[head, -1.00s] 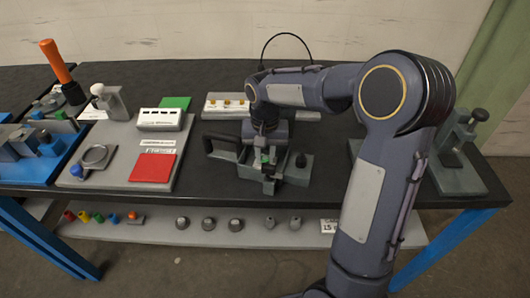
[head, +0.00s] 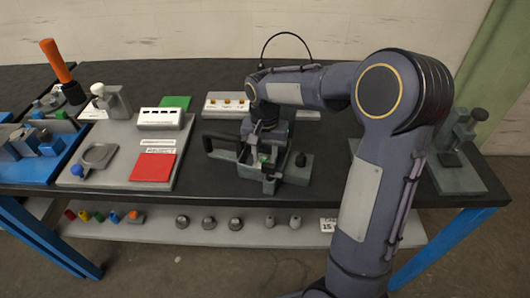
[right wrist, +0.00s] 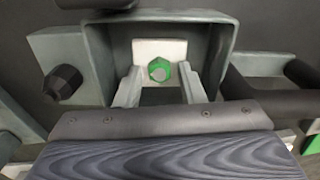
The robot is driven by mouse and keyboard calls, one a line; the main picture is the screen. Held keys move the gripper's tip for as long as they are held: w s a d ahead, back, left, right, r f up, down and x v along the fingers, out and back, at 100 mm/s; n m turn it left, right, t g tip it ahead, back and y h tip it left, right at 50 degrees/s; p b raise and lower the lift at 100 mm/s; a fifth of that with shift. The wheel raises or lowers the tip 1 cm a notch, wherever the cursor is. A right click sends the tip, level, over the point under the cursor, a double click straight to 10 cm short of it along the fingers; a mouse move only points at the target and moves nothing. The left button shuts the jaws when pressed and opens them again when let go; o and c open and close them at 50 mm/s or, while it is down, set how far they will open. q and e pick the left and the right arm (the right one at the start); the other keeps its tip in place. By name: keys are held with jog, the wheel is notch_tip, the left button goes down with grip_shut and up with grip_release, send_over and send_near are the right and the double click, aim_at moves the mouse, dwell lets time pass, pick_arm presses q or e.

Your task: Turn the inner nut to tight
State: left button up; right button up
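A small green nut (right wrist: 159,70) sits on a white plate (right wrist: 150,49) inside a grey box-like housing (right wrist: 228,50) in the right wrist view. In the head view the grey fixture (head: 296,174) stands near the table's front middle, with green just showing. My right gripper (right wrist: 160,80) has its two light fingers apart, one on each side of the nut, with gaps between. I cannot tell how deep the fingertips reach relative to the nut. In the head view my right gripper (head: 264,148) is over the fixture, partly hidden by its own wrist. My left gripper is not in view.
A dark knob (right wrist: 63,81) is left of the housing, and a dark bar handle (right wrist: 275,101) is right of it. On the table are a red pad (head: 153,167), a blue tray (head: 45,165) and a grey clamp stand (head: 457,165) at the right.

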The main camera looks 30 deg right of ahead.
aim_at(265, 158)
jog(key=shift+o, duration=0.5)
notch_tip(265, 158, up, 8)
jog(key=shift+f, duration=0.2)
jog(key=shift+r, duration=0.1)
jog(key=shift+s+p, duration=0.1)
jog(key=shift+p, duration=0.2)
